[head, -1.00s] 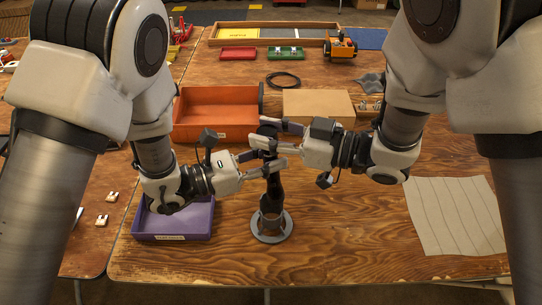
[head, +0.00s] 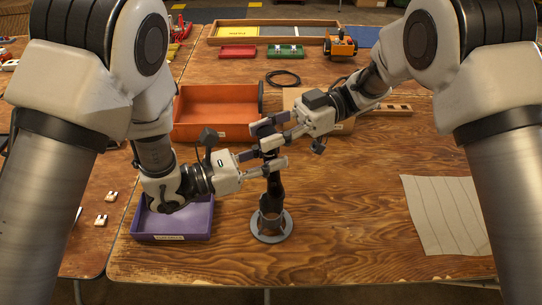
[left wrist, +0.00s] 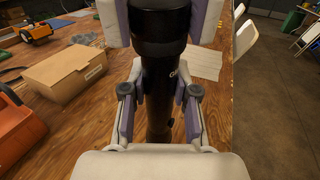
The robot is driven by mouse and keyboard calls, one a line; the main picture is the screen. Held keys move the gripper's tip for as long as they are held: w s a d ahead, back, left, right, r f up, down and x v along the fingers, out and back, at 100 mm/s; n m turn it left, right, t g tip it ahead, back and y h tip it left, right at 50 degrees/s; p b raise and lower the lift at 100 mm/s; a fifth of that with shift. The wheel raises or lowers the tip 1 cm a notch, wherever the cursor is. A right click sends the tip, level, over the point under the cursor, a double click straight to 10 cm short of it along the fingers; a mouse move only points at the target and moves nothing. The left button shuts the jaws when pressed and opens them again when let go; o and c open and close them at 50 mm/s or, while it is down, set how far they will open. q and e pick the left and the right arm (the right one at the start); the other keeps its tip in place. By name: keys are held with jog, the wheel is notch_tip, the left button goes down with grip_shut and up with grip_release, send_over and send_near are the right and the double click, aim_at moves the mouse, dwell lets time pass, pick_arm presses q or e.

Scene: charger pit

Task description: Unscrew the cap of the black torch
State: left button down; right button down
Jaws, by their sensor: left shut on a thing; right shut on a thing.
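The black torch (head: 274,188) stands upright in a grey round stand (head: 271,228) on the wooden table. My left gripper (head: 264,163) is shut on the torch body from the left, just below its head. In the left wrist view the torch body (left wrist: 157,90) runs between the left gripper's fingers (left wrist: 155,105). My right gripper (head: 268,134) is shut on the cap at the torch's top, above the left gripper. The cap (left wrist: 160,30) shows as a wider black band in the left wrist view, with the right gripper's fingers on both sides of it.
A purple tray (head: 172,236) lies left of the stand, under my left arm. An orange bin (head: 215,131) and a cardboard box (head: 343,128) stand behind. A pale cloth (head: 443,215) lies at the right. The table between stand and cloth is clear.

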aim_at(267, 132)
pick_arm(q)
jog(key=shift+s+r, duration=0.15)
jog(key=shift+s, duration=0.2)
pick_arm(e)
jog(key=shift+s+r, duration=0.25)
jog(key=shift+r, duration=0.3)
pick_arm(q)
jog(key=shift+w, duration=0.15)
pick_arm(e)
jog(key=shift+w+a+r, duration=0.1)
jog(key=shift+w+r, duration=0.1)
jog(key=shift+r, duration=0.25)
jog(key=shift+s+r, duration=0.15)
jog(key=shift+r, duration=0.1)
jog(key=shift+r, duration=0.1)
jog(key=shift+r, duration=0.25)
jog(key=shift+s+a+r, duration=0.1)
jog(key=shift+r, duration=1)
jog(key=shift+a+r, duration=0.1)
jog(key=shift+r, duration=0.95)
